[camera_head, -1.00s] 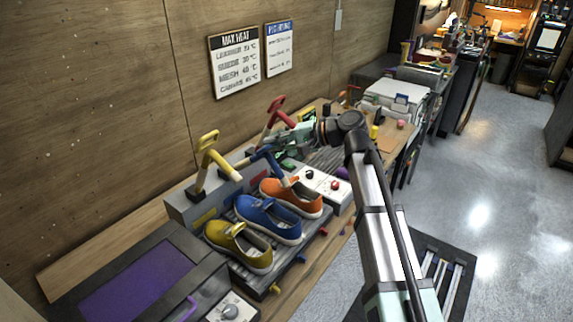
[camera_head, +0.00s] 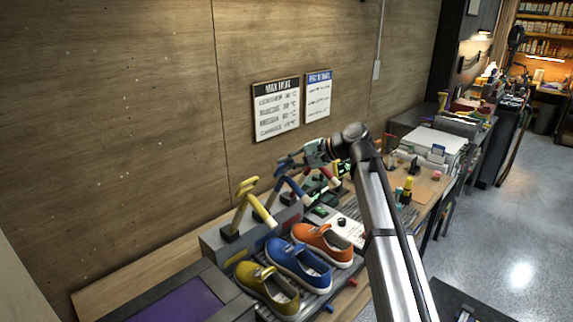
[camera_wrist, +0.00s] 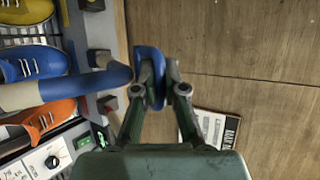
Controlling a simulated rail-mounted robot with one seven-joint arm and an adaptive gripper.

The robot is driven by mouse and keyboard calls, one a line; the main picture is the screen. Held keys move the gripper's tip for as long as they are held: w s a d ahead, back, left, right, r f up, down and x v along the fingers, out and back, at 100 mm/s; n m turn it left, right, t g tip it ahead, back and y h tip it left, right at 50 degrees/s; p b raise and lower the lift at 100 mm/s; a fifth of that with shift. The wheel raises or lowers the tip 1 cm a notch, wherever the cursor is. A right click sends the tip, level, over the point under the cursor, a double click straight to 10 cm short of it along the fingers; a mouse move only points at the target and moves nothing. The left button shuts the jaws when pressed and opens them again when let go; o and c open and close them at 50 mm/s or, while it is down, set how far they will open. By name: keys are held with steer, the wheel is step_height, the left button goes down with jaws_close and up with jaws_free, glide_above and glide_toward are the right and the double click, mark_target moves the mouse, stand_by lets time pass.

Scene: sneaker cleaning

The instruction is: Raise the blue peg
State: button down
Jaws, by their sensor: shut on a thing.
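The blue peg (camera_head: 289,184) is a bent blue lever with a pale end, on the grey block behind the shoes. In the wrist view its blue arm (camera_wrist: 105,80) comes in from the left, over the blue shoe. My gripper (camera_head: 290,162) is at its top end. In the wrist view my gripper (camera_wrist: 156,80) is shut on the upright blue handle. The yellow peg (camera_head: 245,205) stands to the left. The red peg (camera_head: 333,173) is to the right, partly hidden behind my gripper.
A yellow shoe (camera_head: 265,290), a blue shoe (camera_head: 297,264) and an orange shoe (camera_head: 322,243) sit on the rack in front. A white control box (camera_head: 345,224) lies to the right. The wooden wall (camera_head: 130,130) with two signs stands close behind.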

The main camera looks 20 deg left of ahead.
steer(key=shift+w+a+r, duration=0.1)
steer(key=shift+a+r, duration=0.1)
steer(key=shift+r, duration=0.1)
steer(key=c, duration=1.2)
jaws_free()
steer(key=shift+a, duration=0.1)
steer(key=shift+f, duration=0.1)
steer(key=shift+d, duration=0.35)
steer(key=v, duration=1.1)
steer(key=shift+d+r, duration=0.15)
steer(key=shift+r, duration=0.1)
